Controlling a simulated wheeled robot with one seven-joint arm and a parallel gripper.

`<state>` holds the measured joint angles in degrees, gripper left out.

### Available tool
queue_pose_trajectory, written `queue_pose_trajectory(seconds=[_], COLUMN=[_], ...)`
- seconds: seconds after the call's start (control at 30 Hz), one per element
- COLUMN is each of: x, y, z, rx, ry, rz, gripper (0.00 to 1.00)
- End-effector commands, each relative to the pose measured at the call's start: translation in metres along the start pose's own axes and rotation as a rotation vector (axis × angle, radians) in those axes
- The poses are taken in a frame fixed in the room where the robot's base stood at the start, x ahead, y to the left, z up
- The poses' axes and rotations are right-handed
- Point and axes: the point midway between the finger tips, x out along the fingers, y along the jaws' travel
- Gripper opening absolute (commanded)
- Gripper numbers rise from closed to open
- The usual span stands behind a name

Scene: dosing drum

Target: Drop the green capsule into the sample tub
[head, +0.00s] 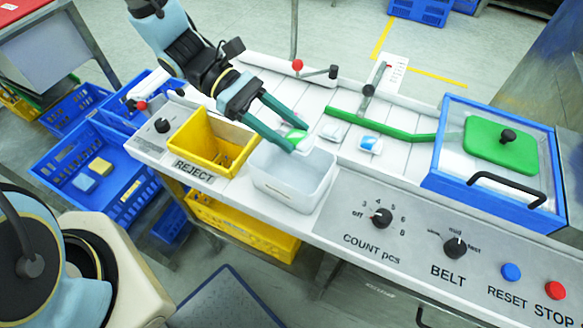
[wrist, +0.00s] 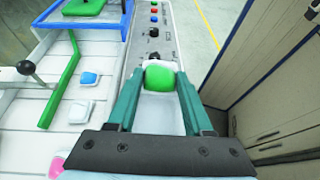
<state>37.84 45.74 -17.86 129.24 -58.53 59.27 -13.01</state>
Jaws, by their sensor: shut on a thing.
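The green capsule (head: 297,136), green with a white end, is held between the teal fingertips of my gripper (head: 296,134). In the wrist view, the capsule (wrist: 160,78) sits between the two fingertips, with its white end at the far side. The sample tub (head: 290,192) is a white, open-topped, translucent box at the front edge of the white belt table. My gripper is above the tub's back part. In the wrist view, the tub's pale inside (wrist: 160,118) shows below the capsule and between the fingers. The tub's floor is mostly hidden in the head view.
A yellow REJECT bin (head: 190,143) stands just left of the tub. A green guide bar (head: 380,130) and a blue-framed box (head: 440,165) stand further right.

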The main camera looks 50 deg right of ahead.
Motion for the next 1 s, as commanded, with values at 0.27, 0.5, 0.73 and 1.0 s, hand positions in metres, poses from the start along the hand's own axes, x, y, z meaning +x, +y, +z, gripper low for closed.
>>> queue_pose_trajectory(seconds=[0.27, 0.5, 0.73, 1.0], x=[0.005, 0.015, 0.023, 0.024], y=[0.012, 0.011, 0.011, 0.011], z=[-0.001, -0.025, -0.047, -0.049], rx=[-0.02, -0.019, -0.02, -0.019], ry=[-0.001, -0.001, -0.001, -0.001], rz=[0.048, 0.047, 0.047, 0.046], gripper=[0.0, 0.0, 0.0, 0.0])
